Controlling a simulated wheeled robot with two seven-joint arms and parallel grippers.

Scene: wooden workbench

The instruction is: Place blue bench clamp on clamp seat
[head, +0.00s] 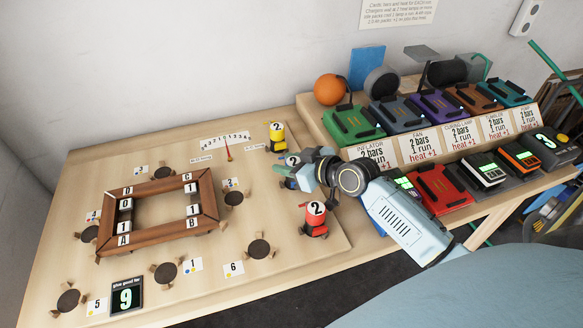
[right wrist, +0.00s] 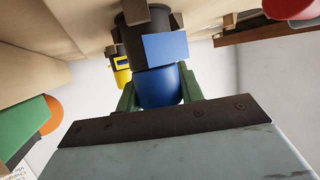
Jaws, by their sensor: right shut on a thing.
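The blue bench clamp (head: 288,183) is mostly hidden behind my right gripper in the head view; a white tag with a 2 shows above it. In the right wrist view its blue body (right wrist: 158,86) sits between the two green fingers of my right gripper (right wrist: 160,97), which is shut on it. In the head view my right gripper (head: 306,178) is over the right part of the board. Several dark round seats with brown blocks stand around the wooden frame, including one (head: 234,198) left of the gripper and another (head: 259,248) below it. My left gripper is not in view.
A red clamp (head: 315,222) stands close below the gripper, and a yellow clamp (head: 277,136) stands behind it. The wooden frame (head: 148,242) fills the board's left middle. A rack of coloured units (head: 354,125) and a red unit (head: 438,190) stand at right.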

